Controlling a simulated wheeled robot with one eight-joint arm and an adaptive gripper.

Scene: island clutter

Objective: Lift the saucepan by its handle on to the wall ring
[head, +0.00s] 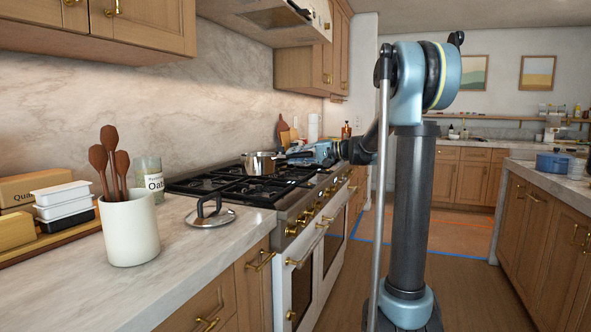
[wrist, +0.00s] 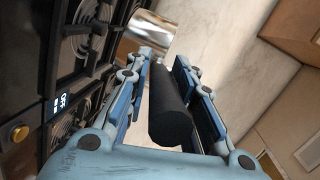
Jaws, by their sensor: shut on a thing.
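The steel saucepan (head: 260,163) is at the cooktop, over the back burners in the head view. I cannot tell whether its base touches the grates. Its shiny side also shows in the wrist view (wrist: 150,32), beyond the fingers. Its dark handle (wrist: 170,110) lies between my fingers. My gripper (head: 300,155) reaches in from the right, and it is shut on the handle, with a finger on each side in the wrist view (wrist: 168,85). The wall ring is not clearly visible in either view.
The gas cooktop (head: 243,189) has black grates and brass knobs. A glass-and-steel lid (head: 210,217) lies on the near counter beside a white crock (head: 130,228) of wooden spoons and a jar (head: 149,175). The range hood (head: 262,22) hangs above. An island (head: 545,215) stands right.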

